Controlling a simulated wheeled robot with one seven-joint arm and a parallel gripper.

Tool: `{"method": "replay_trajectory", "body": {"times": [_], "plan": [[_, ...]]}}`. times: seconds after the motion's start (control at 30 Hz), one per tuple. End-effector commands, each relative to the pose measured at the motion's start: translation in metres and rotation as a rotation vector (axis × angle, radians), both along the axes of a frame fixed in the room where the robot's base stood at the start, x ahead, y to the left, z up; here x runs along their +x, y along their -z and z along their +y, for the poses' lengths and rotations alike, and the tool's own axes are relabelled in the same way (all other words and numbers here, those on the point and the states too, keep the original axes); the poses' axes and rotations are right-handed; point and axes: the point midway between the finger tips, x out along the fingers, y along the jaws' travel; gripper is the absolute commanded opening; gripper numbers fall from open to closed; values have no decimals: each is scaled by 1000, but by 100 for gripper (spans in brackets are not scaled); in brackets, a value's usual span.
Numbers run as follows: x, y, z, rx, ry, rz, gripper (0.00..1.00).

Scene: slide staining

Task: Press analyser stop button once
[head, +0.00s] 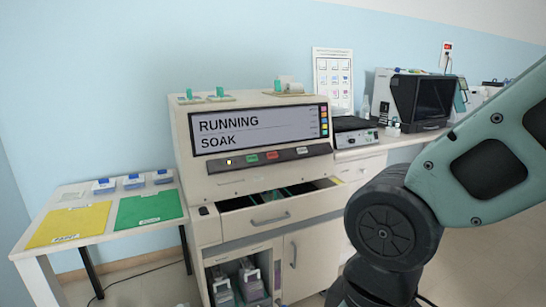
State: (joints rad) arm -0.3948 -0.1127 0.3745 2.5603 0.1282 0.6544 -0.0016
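The analyser (290,182) is a cream cabinet in the middle of the head view. Its screen (262,128) reads "RUNNING SOAK". On the dark strip below the screen are a lit yellow lamp (229,161), a green button (252,158) and a red button (272,155). The button labels are too small to read. A pale label or key (302,150) sits further right on the strip. My arm fills the right side, in front of the counter and apart from the button strip. My gripper does not show.
An open drawer (270,220) juts out below the buttons. A side table at left bears a yellow mat (68,225) and a green mat (150,209). A counter at right holds a dark-fronted device (425,98). Floor shows between side table and cabinet.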

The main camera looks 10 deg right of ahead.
Motion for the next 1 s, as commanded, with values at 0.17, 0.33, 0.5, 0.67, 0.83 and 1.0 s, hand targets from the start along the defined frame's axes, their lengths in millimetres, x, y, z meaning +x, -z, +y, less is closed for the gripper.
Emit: {"method": "replay_trajectory", "body": {"times": [0.17, 0.33, 0.5, 0.67, 0.83, 1.0], "plan": [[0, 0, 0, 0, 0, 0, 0], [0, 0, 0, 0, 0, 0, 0], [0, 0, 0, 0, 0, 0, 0], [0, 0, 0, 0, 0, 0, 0], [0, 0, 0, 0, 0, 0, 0], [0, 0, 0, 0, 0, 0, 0]]}}
